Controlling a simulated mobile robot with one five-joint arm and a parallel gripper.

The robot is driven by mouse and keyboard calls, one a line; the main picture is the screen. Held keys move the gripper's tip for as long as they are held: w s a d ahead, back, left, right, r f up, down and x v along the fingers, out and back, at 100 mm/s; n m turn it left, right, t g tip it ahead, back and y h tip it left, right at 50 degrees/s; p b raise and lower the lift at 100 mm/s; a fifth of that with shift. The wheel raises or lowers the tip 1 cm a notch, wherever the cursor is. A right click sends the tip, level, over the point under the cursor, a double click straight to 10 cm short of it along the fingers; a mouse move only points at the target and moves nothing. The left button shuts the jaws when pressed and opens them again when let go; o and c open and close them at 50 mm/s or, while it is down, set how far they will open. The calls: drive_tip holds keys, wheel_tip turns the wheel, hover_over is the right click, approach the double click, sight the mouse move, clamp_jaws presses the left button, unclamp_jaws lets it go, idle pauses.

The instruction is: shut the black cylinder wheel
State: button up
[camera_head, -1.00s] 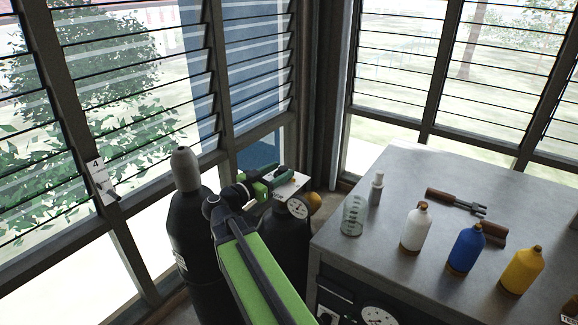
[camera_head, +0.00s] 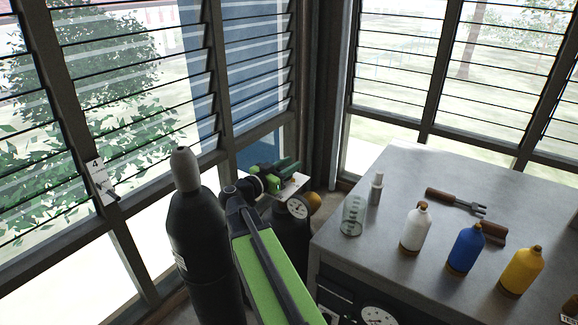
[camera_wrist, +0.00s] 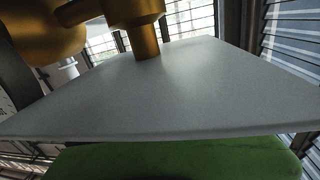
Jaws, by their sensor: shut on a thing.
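The black cylinder (camera_head: 291,235) stands left of the grey bench, partly hidden behind my arm. It carries a round gauge (camera_head: 298,208) and a brass valve part (camera_head: 314,200); the brass also fills the upper left of the wrist view (camera_wrist: 50,35). My green gripper (camera_head: 274,176) is just above and behind the gauge, shut on a pale plate (camera_head: 296,186) with dark lettering. In the wrist view the plate (camera_wrist: 190,95) lies flat above a green jaw, close to a brass stem (camera_wrist: 143,35). I cannot make out the wheel clearly.
A taller black cylinder with a grey cap (camera_head: 200,235) stands close left of my arm. The bench (camera_head: 385,225) holds a glass (camera_head: 353,215), small bottles and tools. Louvred windows close in behind, with a tag marked 4 (camera_head: 98,176) at left.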

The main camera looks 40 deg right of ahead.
drive_tip(key=shift+m+g, duration=0.3)
drive_tip(key=shift+g, duration=0.1)
clamp_jaws()
drive_tip(key=shift+s+m+g, duration=0.3)
drive_tip(key=shift+m+g, duration=0.2)
drive_tip(key=shift+g, duration=0.3)
drive_tip(key=o, duration=1.1)
unclamp_jaws()
drive_tip(key=a, duration=1.7)
drive_tip(key=shift+s+a, duration=0.15)
drive_tip(key=shift+s, duration=0.3)
